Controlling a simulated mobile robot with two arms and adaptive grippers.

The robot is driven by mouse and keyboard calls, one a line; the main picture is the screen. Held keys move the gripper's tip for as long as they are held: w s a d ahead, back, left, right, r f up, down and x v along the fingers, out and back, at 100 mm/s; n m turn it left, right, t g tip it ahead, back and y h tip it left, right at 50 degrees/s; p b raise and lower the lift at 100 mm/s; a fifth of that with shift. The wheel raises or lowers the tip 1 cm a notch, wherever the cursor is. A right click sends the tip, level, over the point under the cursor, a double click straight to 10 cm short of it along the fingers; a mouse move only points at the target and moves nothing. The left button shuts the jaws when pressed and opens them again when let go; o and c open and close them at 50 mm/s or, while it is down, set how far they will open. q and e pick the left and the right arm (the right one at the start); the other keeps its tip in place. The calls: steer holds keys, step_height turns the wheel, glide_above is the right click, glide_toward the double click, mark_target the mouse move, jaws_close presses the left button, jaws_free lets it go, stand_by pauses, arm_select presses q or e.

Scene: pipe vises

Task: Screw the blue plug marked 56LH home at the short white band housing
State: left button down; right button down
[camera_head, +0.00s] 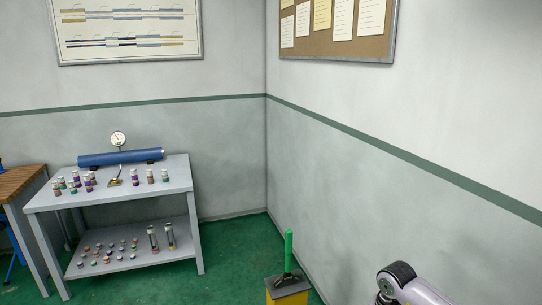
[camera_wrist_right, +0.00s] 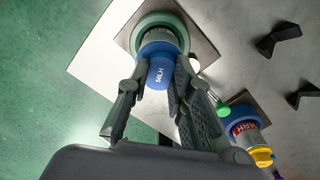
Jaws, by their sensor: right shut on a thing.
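In the right wrist view the blue plug (camera_wrist_right: 156,52), with 56LH lettered on it, sits between the fingers of my right gripper (camera_wrist_right: 158,82). The gripper is shut on it. The plug's far end is lined up with a dark grey cylindrical part inside a green ring (camera_wrist_right: 146,22) on a square grey plate. The plug seems to meet that part, but I cannot tell how deep it sits. I cannot make out a short white band there. My left gripper is in neither view.
A blue-collared fitting with a red band (camera_wrist_right: 243,127) and a yellow end stands close to the right of my fingers. Two black brackets lie farther right.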

steer(key=shift+n+b, duration=1.45)
steer(key=shift+n, duration=1.65)
steer(key=c, duration=1.7)
jaws_free()
steer(key=shift+o, duration=0.2)
steer(key=m+p, duration=0.2)
steer(key=m, duration=0.3)
steer(key=shift+a+r+m, duration=0.1)
steer(key=shift+r+m, duration=0.05)
steer(key=shift+m, duration=0.15)
steer(key=m+p, duration=0.1)
steer(key=m, duration=0.1)
steer(key=shift+m, duration=1.4)
